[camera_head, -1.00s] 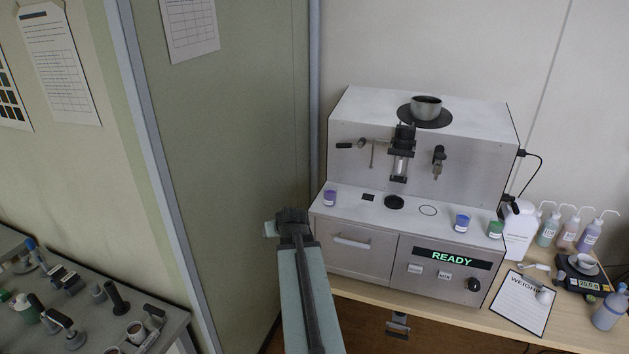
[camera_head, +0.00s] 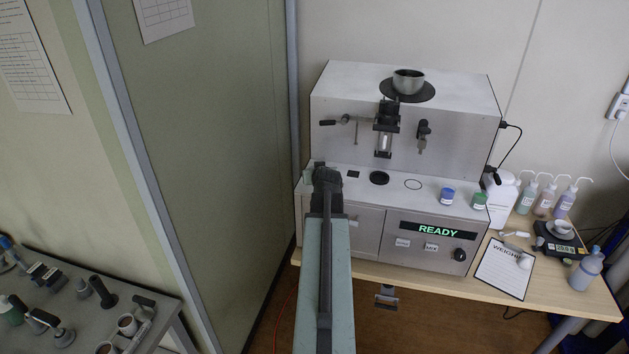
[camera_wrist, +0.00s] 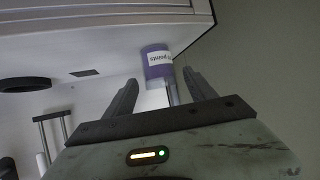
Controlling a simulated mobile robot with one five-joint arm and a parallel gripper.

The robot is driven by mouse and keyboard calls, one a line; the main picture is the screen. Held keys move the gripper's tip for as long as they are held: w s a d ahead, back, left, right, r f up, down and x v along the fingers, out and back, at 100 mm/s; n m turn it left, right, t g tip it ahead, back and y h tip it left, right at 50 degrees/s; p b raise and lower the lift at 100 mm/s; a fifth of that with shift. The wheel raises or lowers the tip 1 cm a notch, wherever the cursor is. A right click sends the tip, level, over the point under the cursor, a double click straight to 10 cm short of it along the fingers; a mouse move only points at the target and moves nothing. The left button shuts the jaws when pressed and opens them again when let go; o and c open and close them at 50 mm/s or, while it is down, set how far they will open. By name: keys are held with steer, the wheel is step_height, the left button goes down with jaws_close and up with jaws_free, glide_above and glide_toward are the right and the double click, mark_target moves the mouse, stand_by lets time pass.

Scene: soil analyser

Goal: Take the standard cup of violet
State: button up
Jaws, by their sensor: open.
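The violet cup (camera_wrist: 157,64), a small cup with a white label, shows in the wrist view on the analyser's front ledge, near its edge. My gripper (camera_wrist: 163,85) is open, with its two dark fingers pointing toward the cup. The cup appears just beyond or between the fingertips; I cannot tell whether they touch it. In the head view my gripper (camera_head: 327,172) is over the left end of the ledge and hides the cup.
The soil analyser (camera_head: 345,100) reads READY. A blue cup (camera_head: 447,196) and a green cup (camera_head: 479,200) stand at the ledge's right end. A green-grey partition (camera_head: 200,120) rises close on the left. Bottles, a scale and a clipboard (camera_head: 504,268) are on the table at right.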

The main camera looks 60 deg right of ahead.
steer(key=x, duration=0.3)
steer(key=shift+f+b, duration=0.1)
steer(key=shift+b, duration=0.3)
jaws_close()
steer(key=shift+r, duration=0.25)
step_height(320, 180, up, 10)
steer(key=p, duration=1)
steer(key=shift+f, duration=0.2)
